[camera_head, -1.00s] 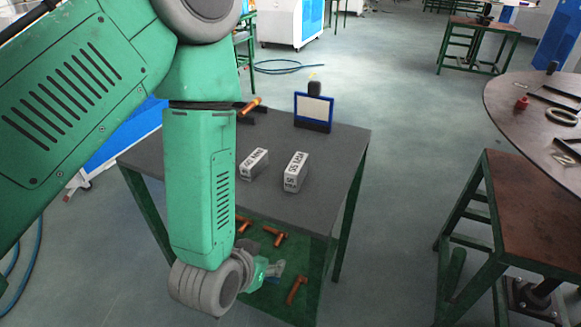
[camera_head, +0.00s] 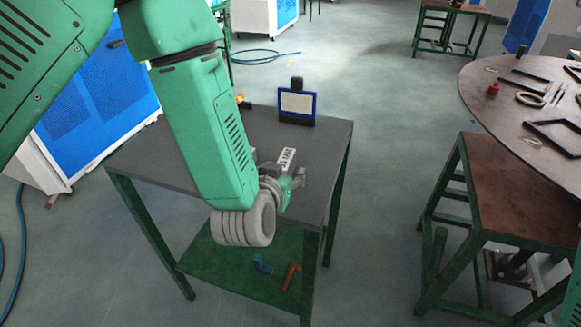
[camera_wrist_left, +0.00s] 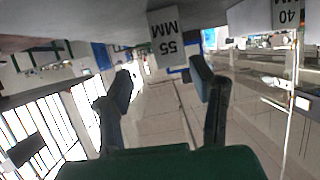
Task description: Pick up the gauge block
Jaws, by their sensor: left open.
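A light grey gauge block (camera_head: 287,158) stands on the dark grey table. In the left wrist view, which is upside down, it shows the label 55 MM (camera_wrist_left: 166,40). A second block labelled 40 MM (camera_wrist_left: 287,13) shows at the top right there; in the head view it is mostly hidden by my arm. My left gripper (camera_head: 297,179) is beside the near end of the 55 MM block. In the wrist view its fingers (camera_wrist_left: 162,85) are apart and empty, with the block beyond their tips. My right gripper is not in view.
The table (camera_head: 330,140) carries a blue-framed panel (camera_head: 297,104) at its back. A lower green shelf holds an orange-brown piece (camera_head: 291,277) and a blue piece (camera_head: 263,264). A round table (camera_head: 490,85) with tools stands at the right, apart.

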